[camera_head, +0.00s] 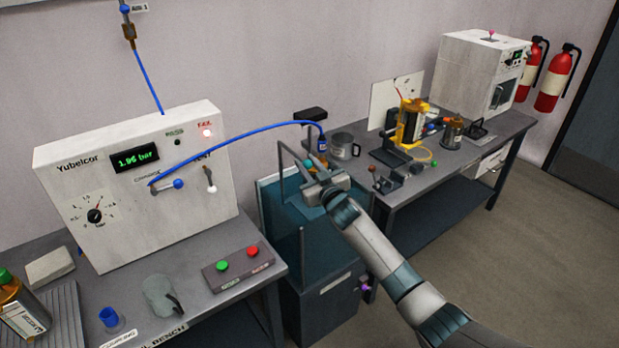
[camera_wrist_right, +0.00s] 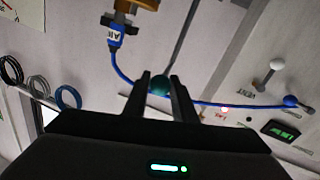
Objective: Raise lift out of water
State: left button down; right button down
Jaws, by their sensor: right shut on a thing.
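The water tank (camera_head: 325,245) stands between the two benches, with teal see-through walls and a dark base. Thin grey rods of the lift (camera_head: 281,158) rise above its left rim. My right gripper (camera_head: 322,188) is over the tank's top and hides part of the lift there. In the right wrist view my right gripper (camera_wrist_right: 162,92) is shut on a dark green knob (camera_wrist_right: 159,84), with a grey rod (camera_wrist_right: 192,45) behind it. A brass part (camera_wrist_right: 137,5) with a blue hose fitting (camera_wrist_right: 115,37) hangs close by. My left gripper is out of view.
A blue hose (camera_head: 245,134) arches from the white test panel (camera_head: 135,185) to a fitting (camera_head: 322,143) above the tank. The panel's red lamp (camera_head: 207,132) is lit and its display reads about 1.96 bar. A metal mug (camera_head: 344,147) stands on the right bench (camera_head: 425,178).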

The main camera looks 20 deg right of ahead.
notch_tip(320, 180, up, 5)
jog(key=shift+r+p, duration=0.1)
jog(key=shift+p, duration=1.05)
jog(key=shift+r+p, duration=0.45)
jog(key=shift+r, duration=0.35)
jog(key=c, duration=1.5)
grip_release()
jog(key=shift+o, duration=0.2)
jog(key=shift+f, duration=0.3)
jog(key=s+d+b, duration=0.2)
jog(key=s+b, duration=0.3)
jog(key=s, duration=1.2)
jog(key=shift+s+d, duration=0.15)
jog(key=shift+d, duration=0.15)
